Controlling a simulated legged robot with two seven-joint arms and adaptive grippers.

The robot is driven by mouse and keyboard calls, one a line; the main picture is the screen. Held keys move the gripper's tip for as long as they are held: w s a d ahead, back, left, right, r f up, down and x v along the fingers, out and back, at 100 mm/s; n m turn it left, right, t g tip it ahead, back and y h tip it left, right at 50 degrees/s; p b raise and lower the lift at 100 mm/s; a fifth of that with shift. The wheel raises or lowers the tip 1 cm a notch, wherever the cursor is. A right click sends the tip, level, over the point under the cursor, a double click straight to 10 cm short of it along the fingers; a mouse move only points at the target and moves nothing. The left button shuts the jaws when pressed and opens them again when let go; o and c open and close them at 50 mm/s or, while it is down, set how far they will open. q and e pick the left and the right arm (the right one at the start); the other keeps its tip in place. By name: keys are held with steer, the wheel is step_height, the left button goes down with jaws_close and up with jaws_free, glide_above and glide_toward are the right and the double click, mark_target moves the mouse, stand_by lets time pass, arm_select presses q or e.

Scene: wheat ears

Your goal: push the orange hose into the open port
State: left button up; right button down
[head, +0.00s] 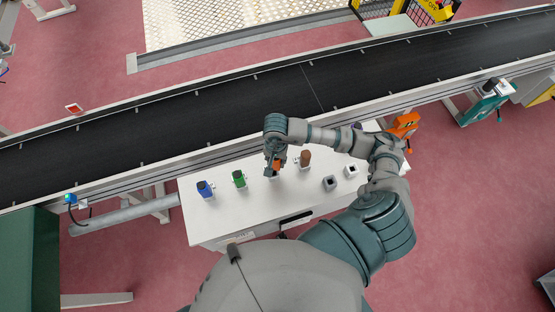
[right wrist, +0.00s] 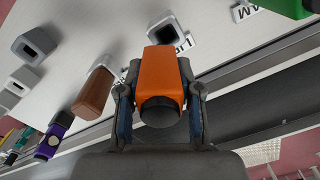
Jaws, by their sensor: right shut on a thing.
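The orange hose (right wrist: 165,70) is a blocky orange piece with a round black end, held between both fingers of my right gripper (right wrist: 163,95). In the head view the orange hose (head: 277,166) hangs at my right gripper (head: 275,160) above the white table, between the green and brown pieces. A grey port (right wrist: 160,27) shows just beyond the far end of the hose in the right wrist view. The hose hides part of it, and I cannot tell whether they touch. Other grey open ports (head: 329,183) (head: 351,171) stand to the right. My left gripper is out of view.
A blue piece (head: 205,189) and a green piece (head: 239,179) stand left on the white table (head: 215,222). A brown piece (head: 305,158) stands close to the right of my gripper. A purple piece (right wrist: 52,142) is farther along. A conveyor (head: 230,108) runs behind.

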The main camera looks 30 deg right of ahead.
steer(key=shift+a+r, duration=0.2)
steer(key=shift+a, duration=0.45)
steer(key=shift+d+f, duration=0.15)
steer(key=shift+d, duration=0.45)
steer(key=shift+d+f, duration=0.1)
steer(key=shift+d, duration=0.25)
steer(key=shift+a, duration=0.35)
steer(key=shift+a+b, duration=0.3)
steer(key=shift+a, duration=0.05)
steer(key=shift+a+r, duration=0.2)
steer(key=shift+a, duration=0.4)
steer(key=shift+d+f+b, duration=0.45)
steer(key=shift+d+f, duration=0.2)
steer(key=shift+d, duration=0.25)
steer(key=shift+a+r, duration=0.6)
steer(key=shift+a, duration=0.2)
steer(key=shift+d+f, duration=0.1)
steer(key=shift+d, duration=0.5)
steer(key=shift+a, duration=0.3)
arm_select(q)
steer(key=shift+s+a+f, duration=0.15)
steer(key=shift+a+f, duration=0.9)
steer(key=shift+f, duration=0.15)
arm_select(e)
steer(key=shift+a, duration=0.5)
